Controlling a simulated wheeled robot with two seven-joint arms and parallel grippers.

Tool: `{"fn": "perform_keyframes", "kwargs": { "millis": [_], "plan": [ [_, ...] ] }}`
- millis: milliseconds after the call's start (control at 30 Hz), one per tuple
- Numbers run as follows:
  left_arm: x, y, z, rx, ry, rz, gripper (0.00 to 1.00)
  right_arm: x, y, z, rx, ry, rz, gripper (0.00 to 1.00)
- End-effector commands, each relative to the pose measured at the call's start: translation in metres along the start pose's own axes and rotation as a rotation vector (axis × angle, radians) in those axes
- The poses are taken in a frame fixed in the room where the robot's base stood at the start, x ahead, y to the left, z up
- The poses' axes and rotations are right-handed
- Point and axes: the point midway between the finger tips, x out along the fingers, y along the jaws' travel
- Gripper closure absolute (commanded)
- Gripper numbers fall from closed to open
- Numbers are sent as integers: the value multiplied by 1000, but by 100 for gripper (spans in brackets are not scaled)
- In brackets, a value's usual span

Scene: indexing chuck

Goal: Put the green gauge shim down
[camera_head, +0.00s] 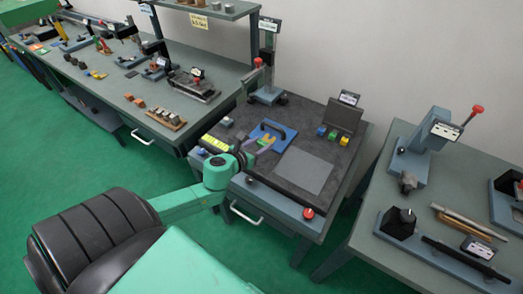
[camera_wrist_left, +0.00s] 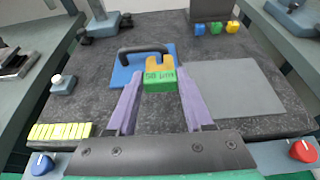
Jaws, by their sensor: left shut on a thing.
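The green gauge shim (camera_wrist_left: 160,82) has a green block marked 50 µm and a yellow-orange forked part (camera_wrist_left: 160,64) beyond it. My left gripper (camera_wrist_left: 155,88), with purple fingers, is shut on the green block. In the head view my left gripper (camera_head: 256,149) is over the dark bench top, at the near edge of a blue plate (camera_head: 272,131) with a black handle. The blue plate (camera_wrist_left: 128,75) lies behind the shim in the wrist view. I cannot tell whether the shim touches the bench or plate. My right gripper is not in view.
A bare grey mat (camera_head: 303,170) lies right of the shim. Small green (camera_head: 321,131), blue (camera_head: 332,135) and yellow (camera_head: 344,141) blocks stand behind it by a dark panel (camera_head: 343,117). A column stand (camera_head: 267,92) is at the back; a red knob (camera_head: 308,213) is at the front.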

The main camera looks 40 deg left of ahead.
Motion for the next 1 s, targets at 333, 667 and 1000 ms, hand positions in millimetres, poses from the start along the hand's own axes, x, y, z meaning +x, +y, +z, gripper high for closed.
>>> {"fn": "perform_keyframes", "kwargs": {
  "millis": [333, 667, 1000],
  "plan": [
    [31, 0, -73, -4, -1, 1, 100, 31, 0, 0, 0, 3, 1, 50],
    [33, 0, -80, 3, -1, -2, 100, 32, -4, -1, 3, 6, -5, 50],
    [34, 0, -82, 2, 0, -1, 19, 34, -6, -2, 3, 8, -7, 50]
  ]
}}
